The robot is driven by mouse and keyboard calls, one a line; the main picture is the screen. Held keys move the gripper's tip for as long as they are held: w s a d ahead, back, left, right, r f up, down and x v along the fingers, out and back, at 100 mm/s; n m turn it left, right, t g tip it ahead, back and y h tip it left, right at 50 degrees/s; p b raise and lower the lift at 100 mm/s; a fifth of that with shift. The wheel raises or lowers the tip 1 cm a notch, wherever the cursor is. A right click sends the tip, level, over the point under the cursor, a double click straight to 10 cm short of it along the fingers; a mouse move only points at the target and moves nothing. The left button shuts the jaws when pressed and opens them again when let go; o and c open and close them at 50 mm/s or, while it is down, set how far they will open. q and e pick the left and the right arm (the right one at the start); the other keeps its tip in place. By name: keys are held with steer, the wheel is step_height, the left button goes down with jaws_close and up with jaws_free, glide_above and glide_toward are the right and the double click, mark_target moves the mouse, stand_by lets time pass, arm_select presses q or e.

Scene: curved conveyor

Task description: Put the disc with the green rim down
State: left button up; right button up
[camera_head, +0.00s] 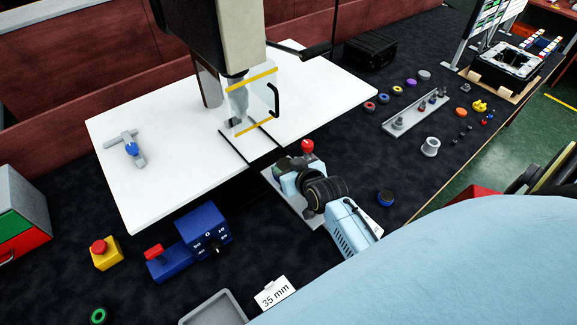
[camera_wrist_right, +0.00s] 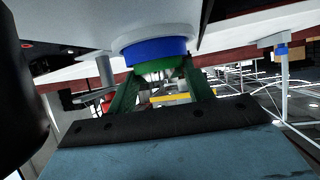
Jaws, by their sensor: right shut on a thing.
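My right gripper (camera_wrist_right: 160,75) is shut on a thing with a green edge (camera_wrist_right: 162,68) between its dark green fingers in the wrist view. A wide blue band (camera_wrist_right: 155,52) shows just above it; I cannot tell whether it belongs to the same thing. In the head view my right gripper (camera_head: 291,166) is beside a red knob (camera_head: 307,146), and its fingers and load are mostly hidden. A disc with a green rim and dark middle (camera_head: 99,315) lies on the dark surface at the lower left, far from this gripper. My left gripper is not in view.
A white table (camera_head: 160,190) with a machine above it stands behind my gripper. A blue control box (camera_head: 204,231), yellow button box (camera_head: 106,252) and grey tray (camera_head: 213,310) are left and front.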

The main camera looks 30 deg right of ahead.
steer(key=o, duration=1)
steer(key=shift+f, duration=0.1)
steer(key=shift+r, duration=0.2)
steer(key=v, duration=1.2)
